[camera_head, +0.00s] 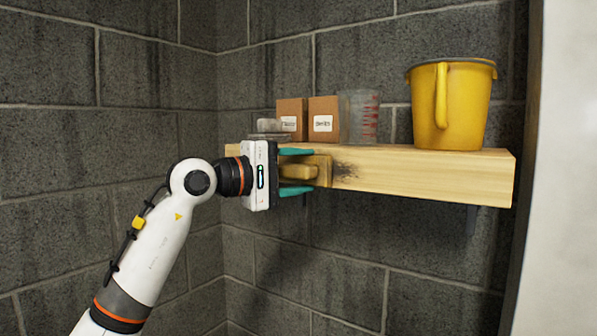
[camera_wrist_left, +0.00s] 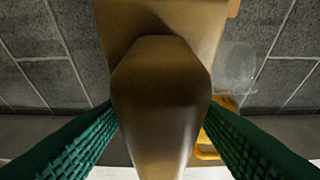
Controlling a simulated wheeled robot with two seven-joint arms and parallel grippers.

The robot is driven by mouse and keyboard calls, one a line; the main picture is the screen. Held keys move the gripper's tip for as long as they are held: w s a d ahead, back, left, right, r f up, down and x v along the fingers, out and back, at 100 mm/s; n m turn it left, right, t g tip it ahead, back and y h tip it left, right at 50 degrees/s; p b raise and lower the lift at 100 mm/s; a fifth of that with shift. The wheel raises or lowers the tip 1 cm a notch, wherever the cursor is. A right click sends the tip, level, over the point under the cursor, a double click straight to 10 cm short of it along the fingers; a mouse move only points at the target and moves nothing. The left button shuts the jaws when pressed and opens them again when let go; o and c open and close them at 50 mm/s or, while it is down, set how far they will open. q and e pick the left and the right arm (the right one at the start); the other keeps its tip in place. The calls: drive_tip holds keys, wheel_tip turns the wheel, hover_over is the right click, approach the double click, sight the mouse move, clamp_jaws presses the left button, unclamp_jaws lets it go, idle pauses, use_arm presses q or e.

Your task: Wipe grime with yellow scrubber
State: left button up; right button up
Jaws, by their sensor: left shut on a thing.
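The yellow scrubber (camera_head: 322,171) is a block with a handle, pressed against or very close to the front edge of the wooden shelf (camera_head: 440,178). My left gripper (camera_head: 297,172) is shut on its handle with teal fingers above and below. In the left wrist view the scrubber's handle (camera_wrist_left: 160,95) fills the middle between the green fingers (camera_wrist_left: 158,135). Dark grime (camera_head: 345,170) shows on the shelf's front face just right of the scrubber. Any grime behind the scrubber is hidden. My right gripper is not in view.
On the shelf stand a yellow bucket (camera_head: 465,105), a clear measuring cup (camera_head: 357,117) with red marks, and two brown boxes (camera_head: 323,120). A clear item sits behind my gripper at the shelf's left end. Block walls close in behind and left.

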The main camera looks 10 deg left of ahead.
use_arm(q)
drive_tip(key=shift+w+d+r, duration=0.1)
drive_tip(key=shift+w, duration=0.05)
drive_tip(key=shift+w+d+p, duration=0.25)
drive_tip(key=shift+w+p, duration=0.3)
drive_tip(key=shift+w, duration=0.1)
drive_tip(key=shift+d, duration=0.1)
